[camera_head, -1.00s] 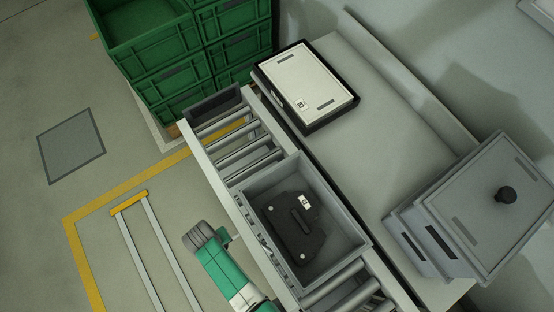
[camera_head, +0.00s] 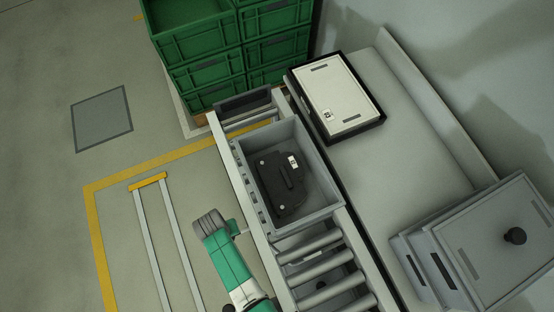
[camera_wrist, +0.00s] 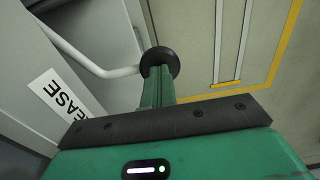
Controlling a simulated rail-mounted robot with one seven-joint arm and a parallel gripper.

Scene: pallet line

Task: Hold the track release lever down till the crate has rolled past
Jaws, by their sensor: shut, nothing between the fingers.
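The open grey crate (camera_head: 329,215) sits on the roller track in the head view, with a dark part (camera_head: 278,185) inside. It is near the track's far end, with a few rollers between it and the dark end stop (camera_head: 243,102). In the wrist view, the release lever is a pale bent bar (camera_wrist: 93,66) with a round black knob (camera_wrist: 160,57). My gripper (camera_wrist: 158,82) is shut and empty, its fingertips overlapping the knob's near edge. Contact and how far down the lever sits cannot be told. In the head view my arm hides the fingertips.
A label ending in "EASE" (camera_wrist: 60,95) is on the grey panel. Rollers (camera_head: 318,268) behind the crate are bare. A white-lidded box (camera_head: 335,95) and a grey knobbed box (camera_head: 490,240) stand on the side bench. Green crates (camera_head: 210,75) are stacked beyond the track.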

